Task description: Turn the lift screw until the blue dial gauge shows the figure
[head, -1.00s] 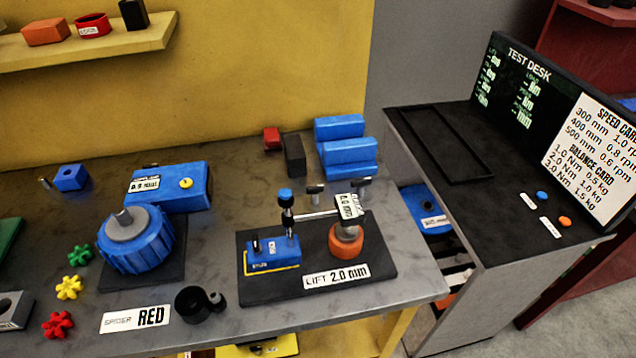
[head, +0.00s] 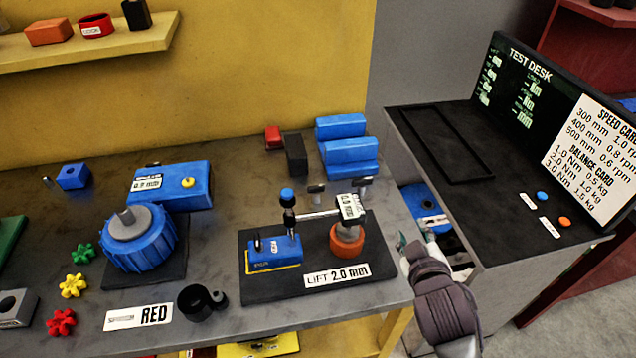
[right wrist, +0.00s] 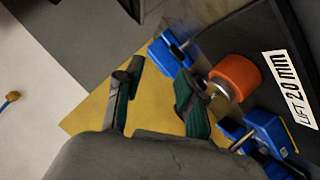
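The lift station stands on a black base plate (head: 375,268) near the table's front right edge, with a card (head: 337,275) reading LIFT 2.0 mm. On the plate are a blue block (head: 272,253), a post with a blue knob (head: 288,195) and an orange round part (head: 347,241). A small white readout (head: 350,206) on the cross arm seems to read 0.0 mm. I cannot tell which part is the lift screw. My right gripper (head: 417,237) is open and empty, right of the plate. In the right wrist view its fingers (right wrist: 160,78) are apart, beside the orange part (right wrist: 236,78).
Blue blocks (head: 345,150) stand behind. The test desk (head: 500,210) is at right, across a gap holding a blue item.

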